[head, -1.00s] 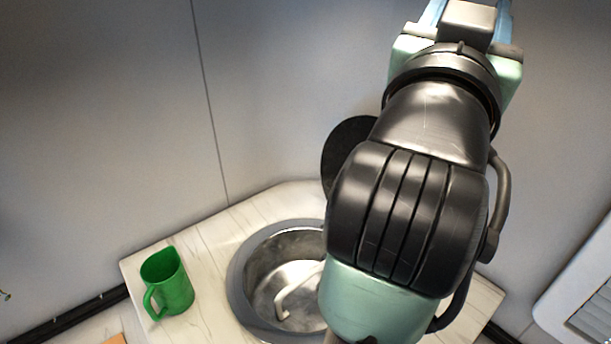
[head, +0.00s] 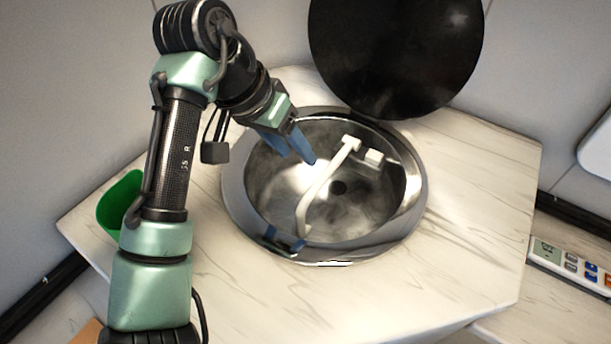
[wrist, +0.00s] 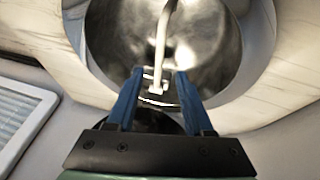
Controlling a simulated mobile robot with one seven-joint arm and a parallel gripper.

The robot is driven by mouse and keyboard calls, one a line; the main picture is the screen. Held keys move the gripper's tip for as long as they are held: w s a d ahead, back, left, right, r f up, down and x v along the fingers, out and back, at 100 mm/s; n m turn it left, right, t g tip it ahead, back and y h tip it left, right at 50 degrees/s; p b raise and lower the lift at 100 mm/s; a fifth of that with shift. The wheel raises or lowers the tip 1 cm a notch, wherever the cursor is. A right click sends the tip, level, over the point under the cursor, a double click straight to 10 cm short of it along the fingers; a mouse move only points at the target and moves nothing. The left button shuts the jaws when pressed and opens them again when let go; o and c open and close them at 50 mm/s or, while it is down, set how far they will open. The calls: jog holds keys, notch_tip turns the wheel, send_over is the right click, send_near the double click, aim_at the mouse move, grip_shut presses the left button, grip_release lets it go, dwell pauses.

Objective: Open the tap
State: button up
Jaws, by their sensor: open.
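The white tap (head: 322,190) lies across the round metal sink (head: 412,190), its long spout running from the back right towards the front left. A small white block (head: 373,157), perhaps its handle, sits beside the tap's back end. My gripper (head: 299,159) is open and empty, its blue fingers over the left back of the sink, left of the tap's back end. In the wrist view my gripper (wrist: 160,71) has the tap's base end (wrist: 156,88) showing between its fingers, with the spout (wrist: 164,45) leading away. I cannot tell whether they touch.
The black round lid (head: 395,55) stands raised behind the sink. A green mug (head: 118,205) is partly hidden behind my arm at left. The pale marble-like counter (head: 455,250) is clear at right. A remote-like device (head: 572,268) lies at far right.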

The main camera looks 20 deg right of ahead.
aim_at(318, 181)
jog(key=b+x, duration=0.1)
jog(key=x, duration=0.9)
jog(key=shift+w+d+f, duration=0.15)
jog(key=shift+f, duration=0.15)
grip_shut()
dwell(0.9)
